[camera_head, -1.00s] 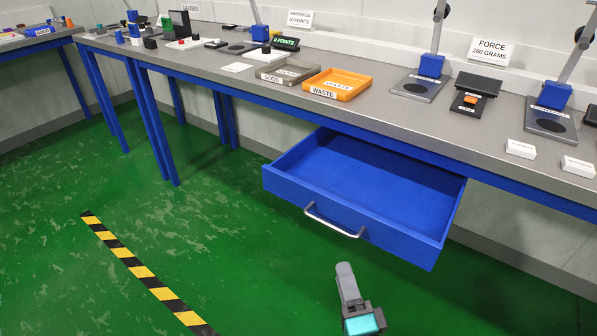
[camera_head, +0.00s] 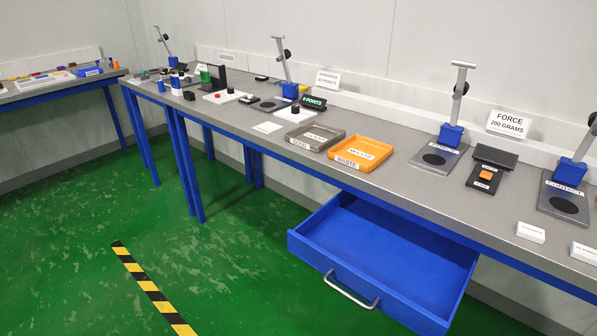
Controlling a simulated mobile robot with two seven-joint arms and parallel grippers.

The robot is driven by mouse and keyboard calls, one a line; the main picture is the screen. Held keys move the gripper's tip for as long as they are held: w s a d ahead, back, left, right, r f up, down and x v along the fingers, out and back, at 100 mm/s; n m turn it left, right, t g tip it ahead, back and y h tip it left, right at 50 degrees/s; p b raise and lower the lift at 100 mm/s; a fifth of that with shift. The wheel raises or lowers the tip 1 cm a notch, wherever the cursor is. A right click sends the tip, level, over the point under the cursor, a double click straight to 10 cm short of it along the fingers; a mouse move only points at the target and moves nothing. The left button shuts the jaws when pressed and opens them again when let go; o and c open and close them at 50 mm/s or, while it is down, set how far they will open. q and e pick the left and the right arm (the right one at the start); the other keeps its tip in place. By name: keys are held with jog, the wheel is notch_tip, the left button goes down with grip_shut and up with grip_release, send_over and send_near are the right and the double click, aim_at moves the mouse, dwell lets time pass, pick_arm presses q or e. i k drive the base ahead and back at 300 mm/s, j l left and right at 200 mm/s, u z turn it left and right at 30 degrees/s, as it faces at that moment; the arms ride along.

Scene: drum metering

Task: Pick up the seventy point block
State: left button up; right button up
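I cannot tell which thing is the seventy point block, as no readable seventy label shows. A small orange piece (camera_head: 486,174) is on the black scale (camera_head: 490,168) by the FORCE 200 GRAMS sign. Neither of my grippers is in view.
An empty blue drawer (camera_head: 385,255) stands open below the bench, jutting toward me. An orange WASTE tray (camera_head: 372,143) and a blue-based test stand (camera_head: 440,155) are on the bench (camera_head: 400,178). Green floor lies clear at left around a yellow-black stripe (camera_head: 150,288).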

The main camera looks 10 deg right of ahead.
aim_at(532, 233)
jog(key=k+z, duration=0.1)
jog(key=z, duration=1.55)
jog(key=u, duration=0.65)
jog(key=l+u, duration=0.2)
jog(key=u, duration=0.15)
jog(key=l+u, duration=0.2)
jog(key=u, duration=0.2)
jog(key=l+u, duration=0.2)
jog(key=u, duration=0.15)
jog(key=k+l+u, duration=0.1)
jog(key=l+u, duration=0.15)
jog(key=l, duration=0.2)
jog(key=k+l+u, duration=0.25)
jog(key=l, duration=0.15)
jog(key=i, duration=0.1)
